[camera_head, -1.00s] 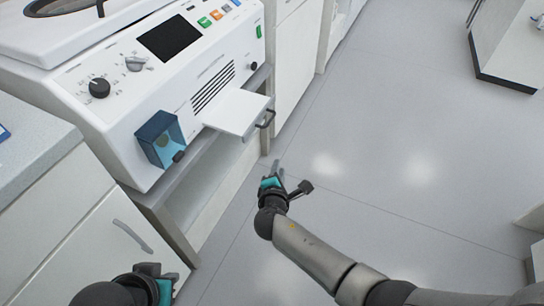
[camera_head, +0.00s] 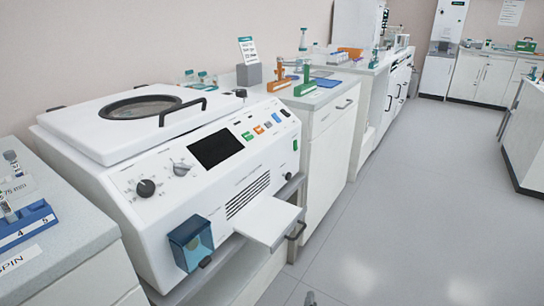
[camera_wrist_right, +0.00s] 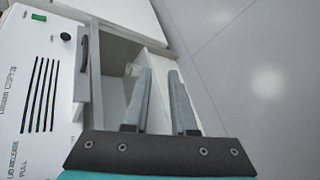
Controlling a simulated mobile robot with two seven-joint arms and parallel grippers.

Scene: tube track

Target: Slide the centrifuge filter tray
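The white filter tray (camera_head: 268,220) sticks out flat from the lower front of the white centrifuge (camera_head: 150,165), below the dark vent slots. The centrifuge front with its slots also shows at the left of the right wrist view (camera_wrist_right: 40,95). My left gripper is out of view.
A blue clear-sided box (camera_head: 190,243) juts from the centrifuge front, left of the tray. A blue tube rack (camera_head: 25,225) stands on the left counter. The floor (camera_head: 410,230) to the right is clear.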

